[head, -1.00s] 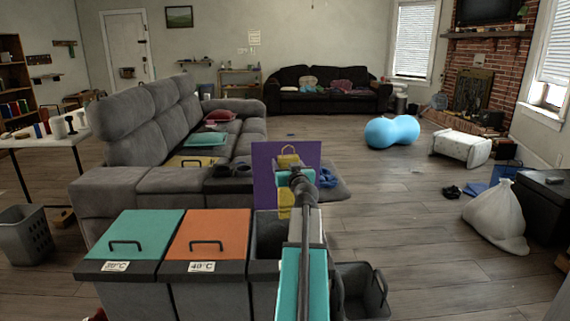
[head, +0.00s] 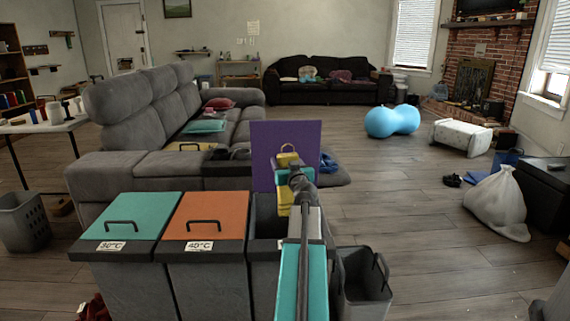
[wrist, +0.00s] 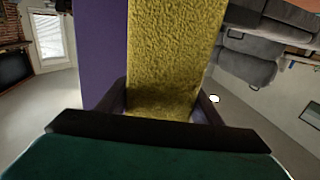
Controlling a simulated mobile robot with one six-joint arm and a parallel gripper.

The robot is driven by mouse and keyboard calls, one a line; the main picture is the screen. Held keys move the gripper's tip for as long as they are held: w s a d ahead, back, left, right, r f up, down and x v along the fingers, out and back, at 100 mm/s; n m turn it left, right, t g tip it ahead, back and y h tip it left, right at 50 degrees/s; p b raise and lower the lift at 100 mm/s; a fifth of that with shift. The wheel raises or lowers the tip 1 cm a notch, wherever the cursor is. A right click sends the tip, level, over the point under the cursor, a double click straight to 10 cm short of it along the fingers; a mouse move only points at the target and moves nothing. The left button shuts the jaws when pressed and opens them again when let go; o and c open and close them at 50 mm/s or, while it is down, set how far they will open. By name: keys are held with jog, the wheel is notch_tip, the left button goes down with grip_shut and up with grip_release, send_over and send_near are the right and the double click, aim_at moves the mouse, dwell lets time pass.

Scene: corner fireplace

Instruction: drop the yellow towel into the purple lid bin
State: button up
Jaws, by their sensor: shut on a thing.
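The purple lid (head: 264,150) stands upright and open at the back of the right-hand bin (head: 264,215) in the row. My gripper (head: 288,170) is in front of the lid, seen from behind, and is shut on the yellow towel (head: 284,196). The towel hangs below the gripper, with some of it showing above. In the wrist view, the towel (wrist: 168,50) fills the middle between the fingers, and the purple lid (wrist: 101,50) shows beside it. My arm hides part of the bin's opening and the towel's lower end.
A teal-lidded bin (head: 130,215) and an orange-lidded bin (head: 205,215) stand closed to the left. A grey basket (head: 365,280) sits at the right. A grey sofa (head: 150,125) is behind the bins. A white bag (head: 497,203) lies farther right on open floor.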

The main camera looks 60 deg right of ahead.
jog(key=shift+f+b, duration=1.9)
jog(key=shift+b, duration=0.25)
jog(key=o, duration=1.3)
jog(key=shift+c, duration=0.2)
jog(key=shift+s+a, duration=0.1)
jog(key=b+v, duration=0.1)
jog(key=v, duration=1)
